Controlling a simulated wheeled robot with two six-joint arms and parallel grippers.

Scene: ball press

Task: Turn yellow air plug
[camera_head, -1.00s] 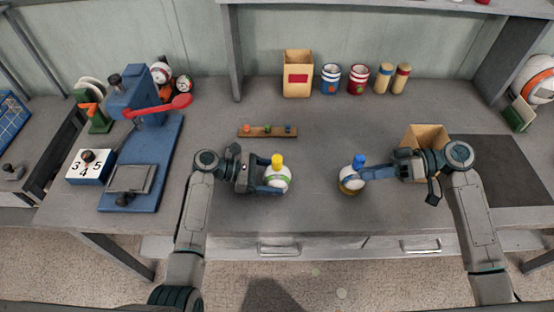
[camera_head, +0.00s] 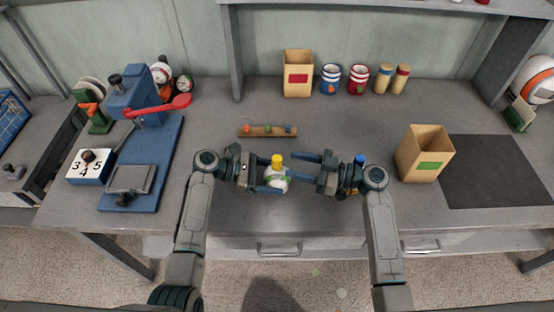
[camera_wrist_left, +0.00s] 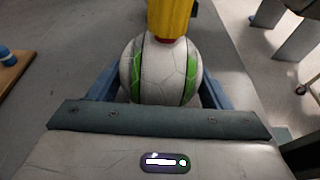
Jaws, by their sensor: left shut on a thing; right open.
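The yellow air plug (camera_head: 277,160) stands upright on top of a white ball with green stripes (camera_head: 277,181). In the left wrist view the yellow plug (camera_wrist_left: 170,17) rises from the top of the ball (camera_wrist_left: 160,72), with a bit of red at its base. My left gripper (camera_head: 275,184) is shut on this ball, its blue fingers at the ball's sides. My right gripper (camera_head: 305,171) is open and empty just right of the ball, its fingers pointing left towards it. A blue plug (camera_head: 360,160) shows behind my right wrist, and its ball is mostly hidden.
A wooden rack with coloured plugs (camera_head: 267,130) lies behind the ball. A box with a green label (camera_head: 425,153) stands to the right beside a dark mat (camera_head: 495,172). A blue press with a red lever (camera_head: 145,130) is at left.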

